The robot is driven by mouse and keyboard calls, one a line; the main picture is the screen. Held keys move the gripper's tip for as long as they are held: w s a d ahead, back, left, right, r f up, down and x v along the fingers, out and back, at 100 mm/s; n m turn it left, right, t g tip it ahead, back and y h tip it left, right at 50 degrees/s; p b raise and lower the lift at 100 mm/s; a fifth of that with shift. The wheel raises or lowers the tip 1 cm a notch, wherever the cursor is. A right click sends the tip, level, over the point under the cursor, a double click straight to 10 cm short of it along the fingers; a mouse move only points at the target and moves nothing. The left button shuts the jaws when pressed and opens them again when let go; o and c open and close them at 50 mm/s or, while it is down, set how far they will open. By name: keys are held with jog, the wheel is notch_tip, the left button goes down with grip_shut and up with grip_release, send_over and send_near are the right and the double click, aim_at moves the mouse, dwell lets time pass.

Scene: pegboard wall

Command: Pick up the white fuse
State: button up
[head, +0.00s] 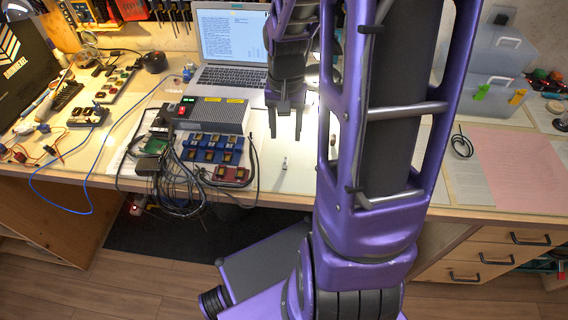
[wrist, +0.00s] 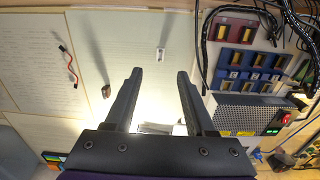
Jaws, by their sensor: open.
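The white fuse (head: 285,162) is a small pale piece lying on the light worktop near the bench's front edge, right of the blue modules. In the wrist view the white fuse (wrist: 160,54) lies on a pale sheet, beyond the fingertips and roughly in line with the gap between them. My gripper (head: 285,136) points down, apart from the fuse and behind it in the head view. In the wrist view my gripper (wrist: 159,75) has its two dark fingers spread with nothing between them.
Blue modules (head: 212,148), a dark red module (head: 231,174) and a grey power box (head: 215,115) stand left of the fuse, with black cables nearby. A laptop (head: 233,45) stands behind. A small brown piece (wrist: 106,91) lies near one finger. The sheet around the fuse is clear.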

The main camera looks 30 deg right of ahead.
aim_at(285, 159)
jog(key=f+b, duration=0.1)
jog(key=f, duration=0.5)
jog(key=f+b, duration=0.1)
jog(key=f, duration=0.4)
jog(key=shift+w+d+f, duration=0.1)
jog(key=shift+w+f, duration=0.1)
jog(key=shift+f, duration=0.15)
grip_shut()
